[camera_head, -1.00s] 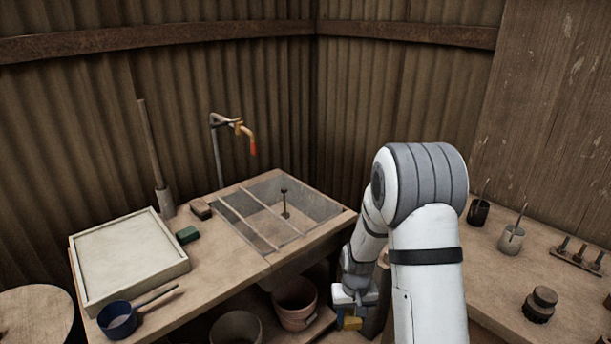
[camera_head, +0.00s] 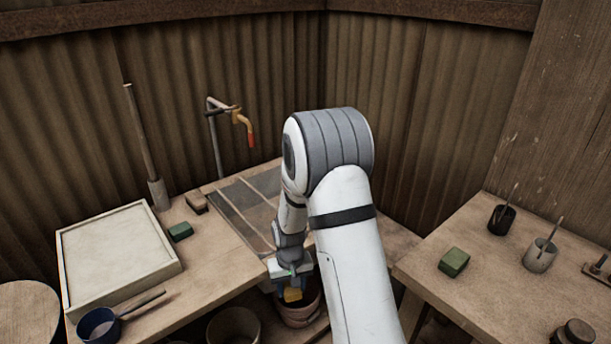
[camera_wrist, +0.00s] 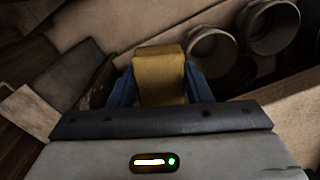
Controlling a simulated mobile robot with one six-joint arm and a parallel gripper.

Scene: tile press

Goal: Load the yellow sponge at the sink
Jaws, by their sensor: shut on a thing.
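The yellow sponge (camera_wrist: 160,76) is held between the blue fingers of my gripper (camera_wrist: 160,92) in the wrist view. In the head view the yellow sponge (camera_head: 292,295) shows at the tip of my gripper (camera_head: 290,284), in front of the sink bench's front edge and over a bucket in the picture. The sink (camera_head: 235,213) is a sunken basin with bars across it, partly hidden by my arm. A tap with an orange-red end (camera_head: 250,138) stands behind it.
A shallow white tray (camera_head: 70,245), a blue pan (camera_head: 97,325), a green block (camera_head: 180,231) and a brown block (camera_head: 196,201) are on the left bench. Another green block (camera_head: 454,262) and two brush pots (camera_head: 501,221) stand on the right bench. Buckets (camera_head: 235,326) sit below.

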